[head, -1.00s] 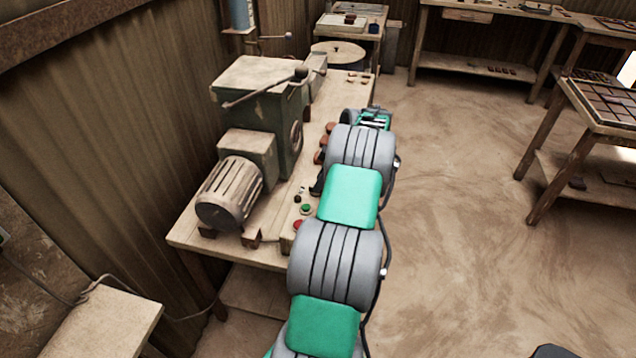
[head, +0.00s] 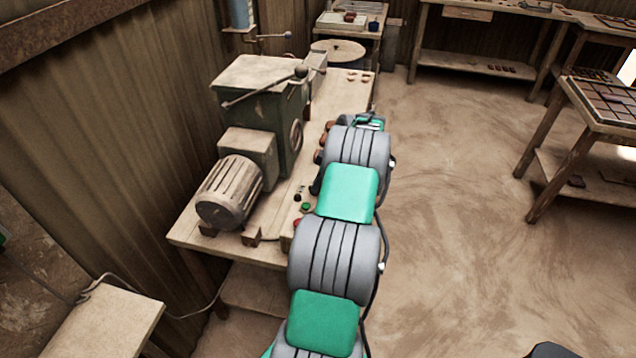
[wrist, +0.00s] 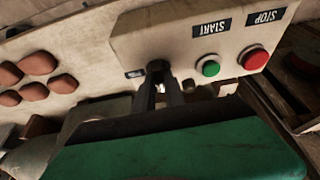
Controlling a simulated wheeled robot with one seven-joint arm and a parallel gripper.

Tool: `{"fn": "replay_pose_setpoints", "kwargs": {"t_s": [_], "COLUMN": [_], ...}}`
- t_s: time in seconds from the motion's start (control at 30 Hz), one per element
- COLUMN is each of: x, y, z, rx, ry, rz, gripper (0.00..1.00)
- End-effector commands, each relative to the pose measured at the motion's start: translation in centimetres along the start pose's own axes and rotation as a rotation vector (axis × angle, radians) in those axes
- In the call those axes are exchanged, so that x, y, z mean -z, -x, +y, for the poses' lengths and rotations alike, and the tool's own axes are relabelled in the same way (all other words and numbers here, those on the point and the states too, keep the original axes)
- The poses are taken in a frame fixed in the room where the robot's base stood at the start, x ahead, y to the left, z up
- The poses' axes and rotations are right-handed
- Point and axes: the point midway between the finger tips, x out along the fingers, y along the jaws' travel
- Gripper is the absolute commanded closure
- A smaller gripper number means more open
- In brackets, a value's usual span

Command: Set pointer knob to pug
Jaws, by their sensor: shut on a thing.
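In the wrist view a pale control panel (wrist: 140,40) appears upside down. The dark pointer knob (wrist: 158,67) sticks out from its lower edge in the picture. My gripper (wrist: 160,82) has its two dark fingers closed around the knob. Which way the pointer faces cannot be told.
A green button (wrist: 210,68) under START and a red button (wrist: 255,58) under STOP sit right of the knob. Several brown clay lumps (wrist: 36,64) lie at the left. A green machine (head: 262,100) with a motor (head: 229,193) stands on the bench; open floor lies to the right.

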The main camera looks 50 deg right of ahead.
Motion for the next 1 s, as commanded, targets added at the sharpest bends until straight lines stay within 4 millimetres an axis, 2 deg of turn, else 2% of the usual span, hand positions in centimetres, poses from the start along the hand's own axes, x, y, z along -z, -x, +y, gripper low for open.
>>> {"fn": "replay_pose_setpoints", "kwargs": {"t_s": [0.57, 1.0], "x": [-0.01, 0.00], "y": [-0.13, -0.34], "z": [-0.06, -0.26], "rx": [-0.021, -0.147], "ry": [-0.048, -0.346], "rz": [0.000, 0.001], "gripper": [1.00, 1.00]}}
